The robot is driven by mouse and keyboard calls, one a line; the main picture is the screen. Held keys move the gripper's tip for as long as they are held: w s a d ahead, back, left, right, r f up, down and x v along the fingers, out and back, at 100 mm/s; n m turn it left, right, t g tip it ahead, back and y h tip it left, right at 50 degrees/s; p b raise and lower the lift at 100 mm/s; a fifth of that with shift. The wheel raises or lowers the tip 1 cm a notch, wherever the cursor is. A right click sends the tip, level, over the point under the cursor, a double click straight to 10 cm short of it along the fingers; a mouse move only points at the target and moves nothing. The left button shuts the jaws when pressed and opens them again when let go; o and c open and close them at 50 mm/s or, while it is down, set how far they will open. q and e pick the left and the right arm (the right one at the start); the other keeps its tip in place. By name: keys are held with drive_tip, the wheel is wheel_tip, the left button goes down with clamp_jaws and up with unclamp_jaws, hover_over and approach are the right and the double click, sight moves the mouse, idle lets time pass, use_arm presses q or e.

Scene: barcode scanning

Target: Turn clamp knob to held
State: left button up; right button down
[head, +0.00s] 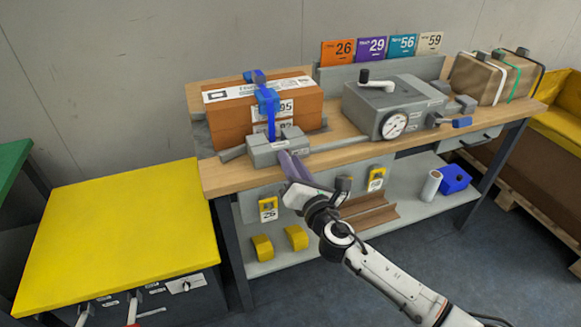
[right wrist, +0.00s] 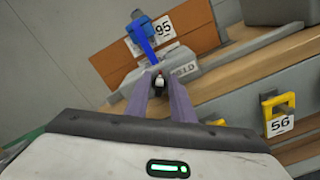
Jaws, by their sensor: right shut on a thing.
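The clamp has a grey base (head: 268,149) at the bench's front edge and a blue upright arm (head: 268,103) against a brown box (head: 230,117). My right gripper (head: 286,158) reaches the base's front face. In the right wrist view its two purple fingers (right wrist: 159,84) are shut on a small dark knob (right wrist: 158,77) with a pale mark. The fingers hide most of the knob, so its setting is unclear. My left gripper is not in view.
A grey machine with a dial (head: 394,124) stands right of the clamp, with wrapped parcels (head: 477,76) beyond. A grey bar lies along the wooden bench (head: 222,182). Yellow tags (head: 268,210) hang below the front edge. A yellow-topped cabinet (head: 110,230) stands at left.

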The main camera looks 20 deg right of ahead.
drive_tip(key=shift+d+f+m+b, duration=0.15)
drive_tip(key=shift+m+b, duration=0.3)
drive_tip(key=shift+m, duration=1.35)
drive_tip(key=shift+a+f+m+b, duration=0.1)
drive_tip(key=shift+f+m+b, duration=0.3)
drive_tip(key=shift+m, duration=1.4)
drive_tip(key=shift+d+f+m+b, duration=0.1)
drive_tip(key=shift+m+b, duration=0.45)
drive_tip(key=shift+m, duration=1.25)
drive_tip(key=c, duration=1.8)
unclamp_jaws()
drive_tip(key=shift+r, duration=0.1)
drive_tip(key=shift+c, duration=0.2)
